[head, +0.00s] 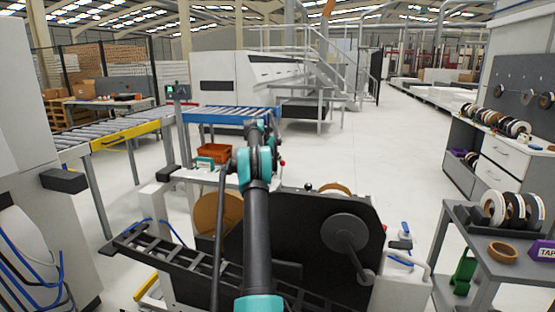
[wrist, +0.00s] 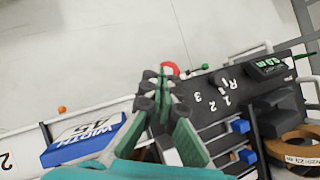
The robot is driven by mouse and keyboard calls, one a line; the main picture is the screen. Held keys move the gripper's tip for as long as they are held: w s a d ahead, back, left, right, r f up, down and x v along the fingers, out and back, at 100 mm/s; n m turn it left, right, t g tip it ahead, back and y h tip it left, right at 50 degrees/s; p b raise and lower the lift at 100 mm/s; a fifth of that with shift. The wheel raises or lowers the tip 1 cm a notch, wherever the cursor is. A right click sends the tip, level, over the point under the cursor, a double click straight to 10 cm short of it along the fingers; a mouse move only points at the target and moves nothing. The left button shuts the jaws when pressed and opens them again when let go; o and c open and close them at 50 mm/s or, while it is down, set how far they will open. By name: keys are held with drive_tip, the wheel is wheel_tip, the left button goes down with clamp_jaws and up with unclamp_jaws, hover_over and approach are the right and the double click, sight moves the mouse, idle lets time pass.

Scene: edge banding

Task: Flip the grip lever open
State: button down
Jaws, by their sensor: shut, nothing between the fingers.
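In the wrist view my gripper (wrist: 163,82) is shut, with its fingertips together and nothing between them. A red round knob (wrist: 170,68) shows just beyond the fingertips, partly hidden by them; I cannot tell whether they touch it. A small red knob (head: 281,163) also shows beside my arm in the head view. I cannot tell whether it belongs to the grip lever, and no lever is clearly visible. A black panel (wrist: 222,95) marked 1, 2, 3 lies right of the fingers. In the head view my arm hides the gripper.
The edge banding machine's black plate (head: 300,245) carries a dark reel (head: 345,232). A blue block marked WIDTH (wrist: 85,138) is left of my gripper, and a brown roll (wrist: 298,150) is at right. A grey cart (head: 480,225) with rolls stands at right. Open floor lies beyond.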

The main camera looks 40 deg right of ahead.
idle(0.4)
drive_tip(key=w+v, duration=0.1)
drive_tip(key=v, duration=1.1)
drive_tip(key=shift+s, duration=0.45)
drive_tip(key=shift+r, duration=0.1)
